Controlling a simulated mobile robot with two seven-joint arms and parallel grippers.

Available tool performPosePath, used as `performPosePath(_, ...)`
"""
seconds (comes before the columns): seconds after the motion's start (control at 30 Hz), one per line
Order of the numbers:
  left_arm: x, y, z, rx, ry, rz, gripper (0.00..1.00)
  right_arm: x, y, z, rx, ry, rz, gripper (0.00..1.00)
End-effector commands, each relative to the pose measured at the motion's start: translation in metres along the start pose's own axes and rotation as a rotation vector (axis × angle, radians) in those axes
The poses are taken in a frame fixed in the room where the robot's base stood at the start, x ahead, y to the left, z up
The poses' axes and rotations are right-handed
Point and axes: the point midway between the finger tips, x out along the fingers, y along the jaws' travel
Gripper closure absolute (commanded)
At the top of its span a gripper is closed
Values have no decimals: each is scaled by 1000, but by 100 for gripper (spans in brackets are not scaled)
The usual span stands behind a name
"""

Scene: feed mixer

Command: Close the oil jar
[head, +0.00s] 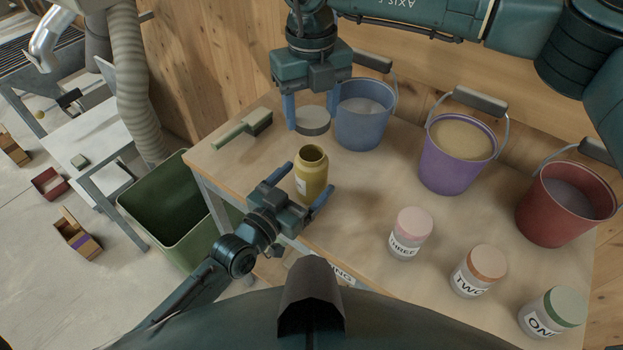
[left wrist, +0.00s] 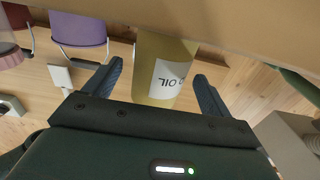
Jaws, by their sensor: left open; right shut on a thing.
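The oil jar (head: 312,173) is yellow, upright and open-topped near the table's front edge. In the left wrist view the jar (left wrist: 160,58) shows a white label reading OIL. My left gripper (head: 302,186) is open, with one finger on each side of the jar; in the left wrist view gaps show between the fingers (left wrist: 157,88) and the jar. My right gripper (head: 311,125) points down and is shut on a round grey lid (head: 313,116). The lid is held apart from the jar, above and behind its mouth in the head view.
A blue bucket (head: 363,125) stands close right of the lid, with a purple bucket (head: 455,165) and a red bucket (head: 550,220) further right. A green brush (head: 243,130) lies to the left. Jars labelled THREE (head: 408,232), TWO (head: 475,272) and ONE (head: 550,313) stand at the front right.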

Motion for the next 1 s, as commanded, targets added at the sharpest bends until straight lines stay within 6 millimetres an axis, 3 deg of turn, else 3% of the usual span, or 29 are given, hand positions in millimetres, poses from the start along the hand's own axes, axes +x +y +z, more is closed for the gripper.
performPosePath(0.2, 21, 0, 0, -1, 0, 0, 17, 0, 0, 0, 0, 0, 0, 65)
performPosePath(0.57, 24, 0, 0, 0, -1, 0, 17, 0, 0, 0, 0, 0, 0, 65)
performPosePath(1.0, 24, 0, 0, 0, -1, 0, 53, 0, 0, 0, 0, 0, 0, 65)
